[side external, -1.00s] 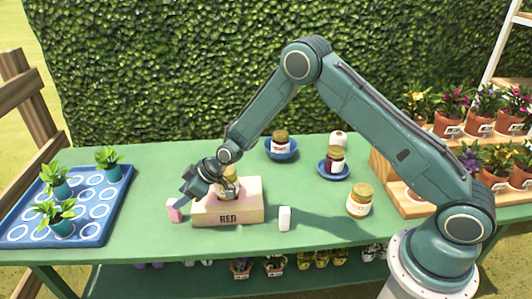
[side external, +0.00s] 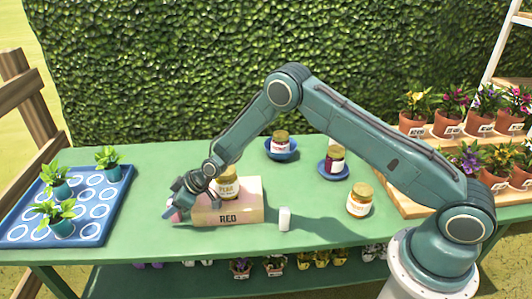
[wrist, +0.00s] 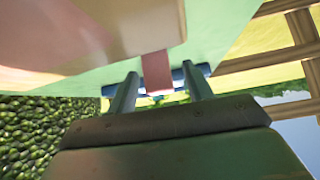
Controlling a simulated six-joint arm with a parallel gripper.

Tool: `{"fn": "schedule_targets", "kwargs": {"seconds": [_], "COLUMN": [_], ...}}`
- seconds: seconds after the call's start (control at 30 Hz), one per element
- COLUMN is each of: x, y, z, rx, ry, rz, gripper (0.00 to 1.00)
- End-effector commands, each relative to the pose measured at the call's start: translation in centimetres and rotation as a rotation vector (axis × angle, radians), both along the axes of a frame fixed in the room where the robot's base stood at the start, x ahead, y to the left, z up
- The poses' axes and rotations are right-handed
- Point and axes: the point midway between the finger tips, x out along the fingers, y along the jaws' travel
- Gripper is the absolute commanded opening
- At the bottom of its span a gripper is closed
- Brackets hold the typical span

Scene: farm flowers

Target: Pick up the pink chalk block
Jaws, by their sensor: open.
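The pink chalk block (side external: 170,214) stands on the green table, just left of the wooden box marked RED (side external: 228,214). In the side view my gripper (side external: 176,206) is low over it and hides most of it. In the wrist view the pink block (wrist: 156,72) shows between the two fingers of my gripper (wrist: 160,82), which are apart. A gap shows on both sides of the block. Whether either finger touches it I cannot tell.
A jar (side external: 228,188) stands on the RED box, close to my gripper. A white block (side external: 284,219) and a jar (side external: 359,200) stand to the right. Two jars sit on blue saucers behind. A blue plant tray (side external: 112,212) lies left.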

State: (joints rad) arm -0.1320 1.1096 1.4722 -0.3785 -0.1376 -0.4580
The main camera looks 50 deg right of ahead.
Motion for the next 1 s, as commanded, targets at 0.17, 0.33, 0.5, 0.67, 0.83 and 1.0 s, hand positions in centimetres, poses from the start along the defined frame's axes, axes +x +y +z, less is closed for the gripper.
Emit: {"fn": "schedule_targets", "kwargs": {"seconds": [0.17, 0.33, 0.5, 0.67, 0.83, 1.0], "x": [0.72, 0.91, 0.9, 0.9, 0.9, 0.9], "y": [0.62, 0.74, 0.73, 0.72, 0.72, 0.72], "z": [-0.95, -1.19, -1.16, -1.15, -1.14, -1.14], "rx": [-0.001, -0.001, -0.001, -0.001, -0.001, -0.001], "ry": [0.0, 0.0, 0.0, 0.0, 0.0, 0.0], "rz": [0.001, -0.001, -0.001, -0.001, -0.001, -0.001], "gripper": [0.51, 0.51, 0.51, 0.51, 0.39, 0.06]}}
